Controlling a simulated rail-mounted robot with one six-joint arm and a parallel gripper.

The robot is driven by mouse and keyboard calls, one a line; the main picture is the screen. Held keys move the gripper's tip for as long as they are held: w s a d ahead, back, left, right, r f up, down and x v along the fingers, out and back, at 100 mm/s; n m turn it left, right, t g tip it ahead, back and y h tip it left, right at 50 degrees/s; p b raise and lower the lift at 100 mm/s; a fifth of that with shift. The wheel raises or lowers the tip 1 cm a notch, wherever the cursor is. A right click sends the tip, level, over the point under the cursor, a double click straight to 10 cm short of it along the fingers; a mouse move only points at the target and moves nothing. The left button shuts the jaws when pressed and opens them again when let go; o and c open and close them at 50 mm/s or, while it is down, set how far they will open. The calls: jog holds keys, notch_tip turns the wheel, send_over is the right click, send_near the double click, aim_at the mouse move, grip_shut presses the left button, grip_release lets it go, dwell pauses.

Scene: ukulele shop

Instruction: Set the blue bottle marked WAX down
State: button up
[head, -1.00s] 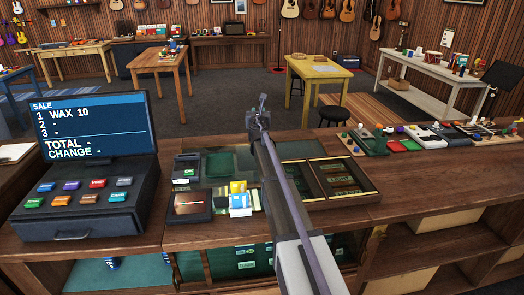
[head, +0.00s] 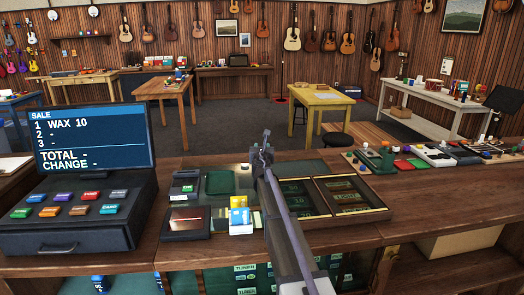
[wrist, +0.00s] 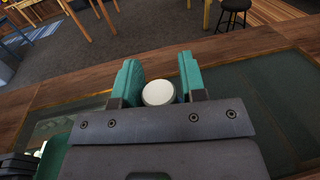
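My gripper (wrist: 160,80) shows in the wrist view with two teal fingers standing either side of a round white top (wrist: 158,92), which fills most of the gap. I take this as the cap of the WAX bottle; its blue body and marking are hidden. In the head view my gripper (head: 266,140) is seen nearly end-on above the far part of the wooden counter, and the bottle is hidden there behind my arm. The till screen (head: 92,138) reads WAX 10.
Small goods (head: 437,155) crowd the counter's right. Bare wood (head: 440,205) shows at right.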

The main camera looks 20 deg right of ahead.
jog(key=shift+o, duration=1.3)
jog(key=shift+r, duration=0.1)
jog(key=v, duration=1.2)
jog(key=shift+r, duration=0.1)
